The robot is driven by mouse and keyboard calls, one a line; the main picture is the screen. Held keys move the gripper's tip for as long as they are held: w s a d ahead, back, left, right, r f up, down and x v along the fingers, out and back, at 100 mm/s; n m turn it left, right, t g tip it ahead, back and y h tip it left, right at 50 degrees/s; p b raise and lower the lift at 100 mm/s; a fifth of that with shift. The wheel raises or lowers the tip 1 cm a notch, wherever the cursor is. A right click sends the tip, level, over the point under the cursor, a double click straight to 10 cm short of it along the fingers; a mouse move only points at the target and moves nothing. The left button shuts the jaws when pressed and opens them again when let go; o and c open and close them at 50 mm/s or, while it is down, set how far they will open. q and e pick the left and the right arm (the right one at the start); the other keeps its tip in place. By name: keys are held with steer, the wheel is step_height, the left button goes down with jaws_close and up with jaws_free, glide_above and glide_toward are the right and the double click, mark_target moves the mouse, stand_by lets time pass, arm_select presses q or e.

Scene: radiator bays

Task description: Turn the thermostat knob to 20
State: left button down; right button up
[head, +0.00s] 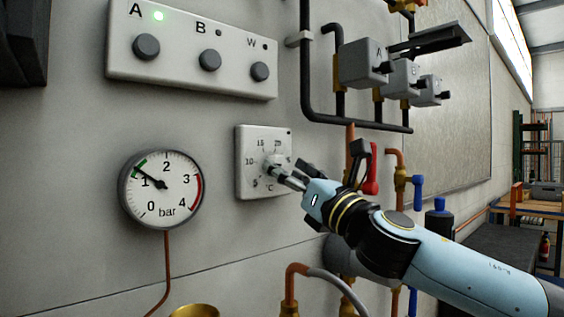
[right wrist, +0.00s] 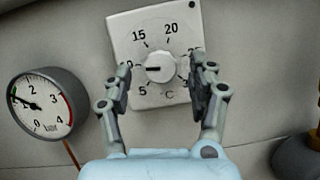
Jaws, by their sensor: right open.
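The thermostat (head: 247,148) is a pale square plate on the wall with a scale in °C; it also shows in the right wrist view (right wrist: 127,30). Its round white knob (right wrist: 160,66) has a dark pointer mark that points left, toward the 10 position, which a finger covers in that view. The 15 and 20 are readable above the knob. My right gripper (head: 290,172) is open in front of the thermostat, with one finger on each side of the knob in the right wrist view. I see gaps there between fingers and knob. My left gripper is not in view.
A pressure gauge (head: 160,188) hangs left of the thermostat. A panel with buttons A, B and W (head: 190,50) is above, with A's green lamp lit. Black pipes (head: 306,80) and a red-handled valve (head: 371,170) are to the right, near my right arm.

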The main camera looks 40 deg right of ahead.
steer(key=shift+p+x, duration=0.4)
steer(key=shift+x, duration=0.75)
steer(key=c, duration=1.1)
steer(key=shift+c, duration=0.2)
